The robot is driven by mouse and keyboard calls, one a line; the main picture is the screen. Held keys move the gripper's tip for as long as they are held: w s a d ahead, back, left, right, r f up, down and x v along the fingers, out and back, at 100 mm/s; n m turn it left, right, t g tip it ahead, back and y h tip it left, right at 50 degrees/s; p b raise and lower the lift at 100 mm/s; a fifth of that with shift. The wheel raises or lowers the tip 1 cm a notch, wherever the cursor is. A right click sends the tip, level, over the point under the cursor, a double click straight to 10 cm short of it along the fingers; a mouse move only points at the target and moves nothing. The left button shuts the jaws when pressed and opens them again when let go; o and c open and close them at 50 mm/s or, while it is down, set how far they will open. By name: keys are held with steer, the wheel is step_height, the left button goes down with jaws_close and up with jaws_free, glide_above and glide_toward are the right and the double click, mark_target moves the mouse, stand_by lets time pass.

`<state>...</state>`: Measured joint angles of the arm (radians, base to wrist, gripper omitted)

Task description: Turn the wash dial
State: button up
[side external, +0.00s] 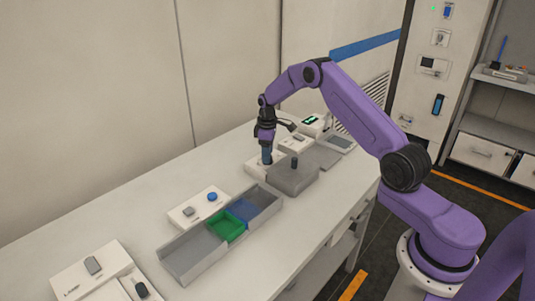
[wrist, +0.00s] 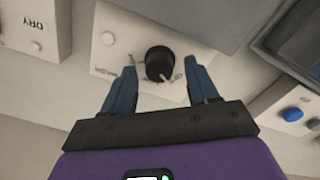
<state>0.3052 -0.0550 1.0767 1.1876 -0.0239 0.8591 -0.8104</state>
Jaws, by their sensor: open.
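The dial, taken to be the wash dial (wrist: 160,62), is a round black knob with a white pointer on a white panel (wrist: 112,25) in the wrist view. No wash label is readable. My gripper (wrist: 160,70) is open, with one blue finger on each side of the dial; contact cannot be told. In the side view my gripper (side external: 266,158) points down at a white panel box (side external: 250,167) on the bench. The dial is hidden there behind the fingers.
A grey block (side external: 291,182) with a dark peg stands close by. A long tray (side external: 194,257) with grey, green and blue sections lies nearer the camera. A panel with a blue button (side external: 212,196) sits beside it. A box marked DRY (wrist: 35,30) adjoins the dial's panel.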

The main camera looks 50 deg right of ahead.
steer(key=shift+f, duration=0.4)
steer(key=c, duration=1)
steer(key=shift+c, duration=0.2)
steer(key=shift+m, duration=0.4)
steer(key=m, duration=1)
steer(key=shift+m, duration=0.4)
